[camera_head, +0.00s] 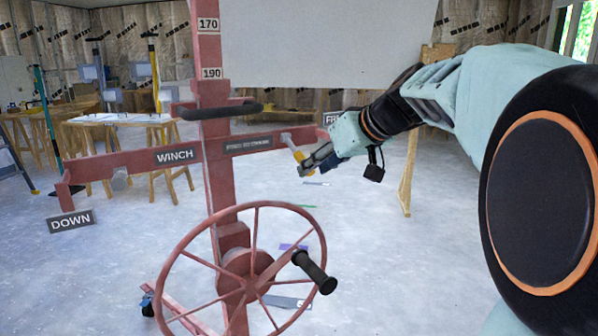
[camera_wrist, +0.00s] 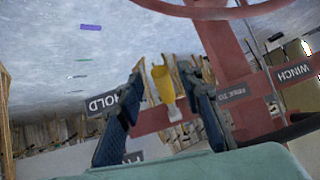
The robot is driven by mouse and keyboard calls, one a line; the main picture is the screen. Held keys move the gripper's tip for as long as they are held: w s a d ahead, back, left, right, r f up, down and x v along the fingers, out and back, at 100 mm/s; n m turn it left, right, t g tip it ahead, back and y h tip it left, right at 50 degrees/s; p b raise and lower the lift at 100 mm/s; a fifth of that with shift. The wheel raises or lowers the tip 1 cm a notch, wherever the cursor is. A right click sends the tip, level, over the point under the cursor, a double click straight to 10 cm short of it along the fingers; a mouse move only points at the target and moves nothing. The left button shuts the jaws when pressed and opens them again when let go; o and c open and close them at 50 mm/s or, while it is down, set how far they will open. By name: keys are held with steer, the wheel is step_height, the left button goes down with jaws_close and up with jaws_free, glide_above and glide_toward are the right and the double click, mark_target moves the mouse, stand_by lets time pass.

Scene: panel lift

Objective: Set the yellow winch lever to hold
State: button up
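The yellow winch lever (camera_head: 298,154) sticks out from the right part of the red lift's crossbar, its handle pointing down and right in the head view. In the wrist view the lever (camera_wrist: 163,84) lies between my two blue fingers, with a gap on each side. My gripper (camera_head: 313,161) is open at the lever's yellow end; it also shows in the wrist view (camera_wrist: 164,76). A HOLD label (camera_wrist: 101,103) shows beside one finger in the wrist view. In the head view a FREE label (camera_head: 332,118) is partly hidden behind my gripper.
The red lift's spoked wheel (camera_head: 257,207) with a black handle (camera_head: 314,272) stands below. A black bar (camera_head: 222,111) crosses the mast above. WINCH (camera_head: 175,156) and DOWN (camera_head: 71,220) labels are at left. A pale panel (camera_head: 330,42) hangs behind.

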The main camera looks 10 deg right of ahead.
steer(key=v, duration=0.8)
steer(key=shift+s+r, duration=0.15)
steer(key=shift+r, duration=0.05)
steer(key=shift+d, duration=0.2)
